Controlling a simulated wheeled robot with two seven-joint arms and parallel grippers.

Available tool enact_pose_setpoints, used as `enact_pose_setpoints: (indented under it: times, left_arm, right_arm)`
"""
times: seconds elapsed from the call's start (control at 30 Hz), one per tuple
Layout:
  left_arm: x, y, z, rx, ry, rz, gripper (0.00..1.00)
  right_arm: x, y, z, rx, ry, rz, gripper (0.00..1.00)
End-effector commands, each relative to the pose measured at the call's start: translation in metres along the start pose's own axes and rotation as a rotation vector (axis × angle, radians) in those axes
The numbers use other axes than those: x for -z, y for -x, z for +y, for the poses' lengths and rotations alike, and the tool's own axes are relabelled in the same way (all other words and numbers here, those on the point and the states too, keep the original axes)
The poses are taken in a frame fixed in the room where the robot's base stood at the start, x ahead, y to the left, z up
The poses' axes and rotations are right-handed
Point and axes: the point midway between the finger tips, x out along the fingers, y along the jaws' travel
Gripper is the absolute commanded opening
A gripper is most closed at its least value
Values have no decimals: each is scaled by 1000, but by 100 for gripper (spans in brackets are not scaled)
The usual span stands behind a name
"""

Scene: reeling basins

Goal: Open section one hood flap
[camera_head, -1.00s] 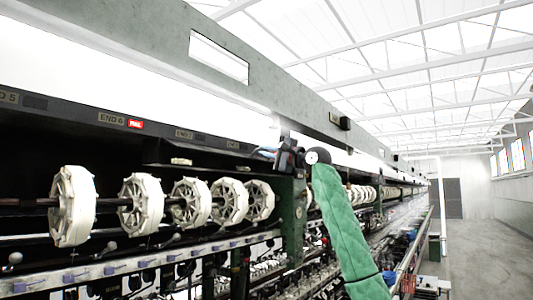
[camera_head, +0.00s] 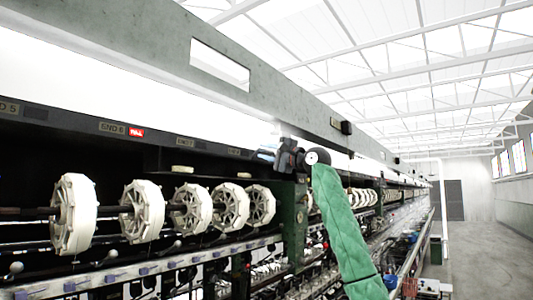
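My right gripper (camera_head: 270,154) is dark and small in the middle of the view, at the end of my green-sleeved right arm. It is close in front of the hood's lower edge, near a green upright post; whether it touches is not clear. Its fingers are blurred, so open or shut cannot be told. A dark flap-like panel (camera_head: 212,163) runs under the label rail to the left of the gripper. It has small pale handles (camera_head: 181,170). Which panel belongs to section one cannot be read. My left gripper is not in view.
White reels (camera_head: 73,215) stand in a row on a shaft below the panel. A rail (camera_head: 60,287) with small fittings runs beneath them. A grey-green beam (camera_head: 140,45) runs above. The aisle floor (camera_head: 480,250) at the right is clear.

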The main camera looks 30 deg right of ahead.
Motion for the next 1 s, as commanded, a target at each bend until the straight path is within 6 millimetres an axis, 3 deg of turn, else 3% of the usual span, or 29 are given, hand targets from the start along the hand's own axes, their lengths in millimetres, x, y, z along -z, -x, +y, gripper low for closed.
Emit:
enact_pose_setpoints:
  times: [1.0]
  left_arm:
    - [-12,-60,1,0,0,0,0]
  right_arm:
    - [0,118,3,1,1,1,25]
